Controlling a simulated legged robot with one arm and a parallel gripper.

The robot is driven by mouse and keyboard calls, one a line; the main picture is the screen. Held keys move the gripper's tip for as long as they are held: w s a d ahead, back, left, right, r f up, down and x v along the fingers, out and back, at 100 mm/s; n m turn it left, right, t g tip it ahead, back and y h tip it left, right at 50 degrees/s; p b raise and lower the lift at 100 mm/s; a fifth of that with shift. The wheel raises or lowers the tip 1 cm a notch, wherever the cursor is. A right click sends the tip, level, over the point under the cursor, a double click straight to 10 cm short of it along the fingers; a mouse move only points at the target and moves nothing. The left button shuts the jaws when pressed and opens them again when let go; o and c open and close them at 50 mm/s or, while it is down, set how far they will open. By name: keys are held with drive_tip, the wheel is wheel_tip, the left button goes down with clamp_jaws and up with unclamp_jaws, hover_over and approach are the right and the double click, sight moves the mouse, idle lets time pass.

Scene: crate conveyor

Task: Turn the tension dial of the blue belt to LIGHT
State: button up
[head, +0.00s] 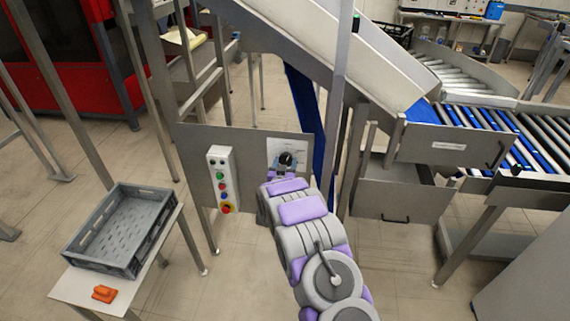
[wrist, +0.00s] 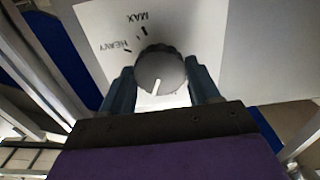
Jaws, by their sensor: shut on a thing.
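The tension dial (head: 286,158) is a dark round knob on a white plate (head: 274,146), on a grey panel beside the blue belt (head: 305,110). In the wrist view the dial (wrist: 160,68) sits between the two fingers of my gripper (wrist: 162,88), which is shut on it. The dial's white pointer line points down in that picture, slightly left. The marks HEAVY and MAX on the plate (wrist: 205,30) show upside down, to the left of and above the dial. A LIGHT mark is not visible; the lower plate is hidden by my gripper. My gripper also shows in the head view (head: 285,170).
A white control box (head: 222,180) with coloured buttons is left of the dial on the panel (head: 195,150). A grey crate (head: 120,230) and an orange object (head: 104,294) are on a small table at left. A roller conveyor (head: 500,140) stands at right. Thin metal posts stand around.

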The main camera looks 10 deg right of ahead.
drive_tip(key=m, duration=0.3)
drive_tip(key=shift+a+m, duration=0.1)
drive_tip(key=shift+m, duration=0.2)
drive_tip(key=shift+m+b, duration=0.5)
drive_tip(key=shift+m, duration=0.9)
drive_tip(key=o, duration=1.1)
drive_tip(key=shift+c, duration=0.2)
drive_tip(key=p+v, duration=0.2)
drive_tip(key=v, duration=1.5)
drive_tip(key=shift+s+p, duration=0.15)
drive_tip(key=shift+p, duration=0.25)
